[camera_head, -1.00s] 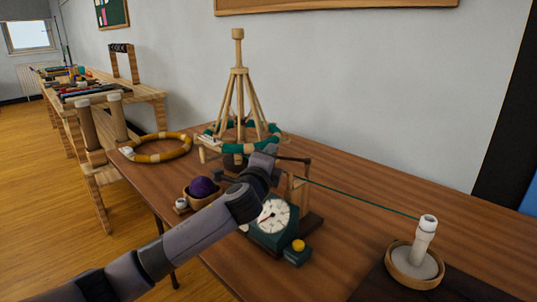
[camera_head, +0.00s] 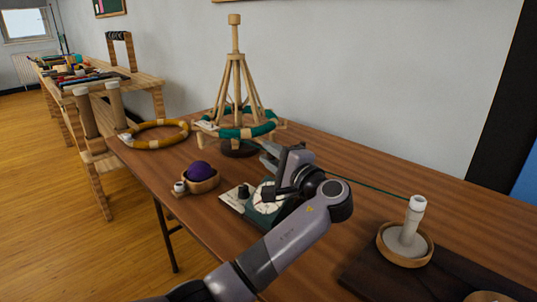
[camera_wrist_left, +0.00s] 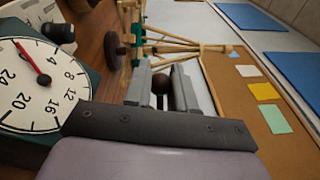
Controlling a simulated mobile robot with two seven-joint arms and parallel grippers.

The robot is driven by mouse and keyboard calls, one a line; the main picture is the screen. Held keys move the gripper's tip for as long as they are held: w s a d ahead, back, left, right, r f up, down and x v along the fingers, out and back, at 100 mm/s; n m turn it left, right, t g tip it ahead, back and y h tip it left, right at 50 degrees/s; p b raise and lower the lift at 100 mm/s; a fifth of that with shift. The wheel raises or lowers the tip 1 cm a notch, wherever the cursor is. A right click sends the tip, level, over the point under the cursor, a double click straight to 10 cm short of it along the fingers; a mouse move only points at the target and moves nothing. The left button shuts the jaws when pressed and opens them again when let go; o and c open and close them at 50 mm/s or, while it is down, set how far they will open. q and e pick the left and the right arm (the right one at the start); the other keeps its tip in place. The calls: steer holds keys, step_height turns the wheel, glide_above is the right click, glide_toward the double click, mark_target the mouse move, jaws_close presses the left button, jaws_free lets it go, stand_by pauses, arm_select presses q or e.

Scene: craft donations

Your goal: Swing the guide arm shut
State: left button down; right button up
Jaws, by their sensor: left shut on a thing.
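The green winder with the white dial (camera_head: 268,197) stands on the brown table, partly covered by my left arm. My left gripper (camera_head: 279,150) is above and behind the dial. In the left wrist view its two grey fingers (camera_wrist_left: 161,88) are shut on a dark round knob (camera_wrist_left: 158,84), which I take to be on the guide arm. The rest of the guide arm is hidden behind the gripper, so its angle cannot be told. The dial also shows in the wrist view (camera_wrist_left: 32,85). My right gripper is not in view.
A wooden yarn swift (camera_head: 236,90) with a teal skein stands behind. A green strand runs right to a white post (camera_head: 412,220) in a round tray (camera_head: 388,250). A bowl with a purple ball (camera_head: 200,171) and a yellow skein ring (camera_head: 157,135) lie left.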

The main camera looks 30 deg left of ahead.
arm_select(q)
steer(key=shift+s+d+n+g+y+b, duration=0.2)
steer(key=shift+d+n+g+y, duration=0.25)
steer(key=shift+g, duration=0.4)
steer(key=shift+s+d+n+g+y+b, duration=0.15)
steer(key=shift+d+n+g, duration=0.1)
steer(key=shift+n+g, duration=0.45)
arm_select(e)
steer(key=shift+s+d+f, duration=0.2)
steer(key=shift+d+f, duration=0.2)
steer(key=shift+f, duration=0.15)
arm_select(q)
steer(key=c, duration=1)
jaws_free()
steer(key=shift+d, duration=0.1)
steer(key=v, duration=0.7)
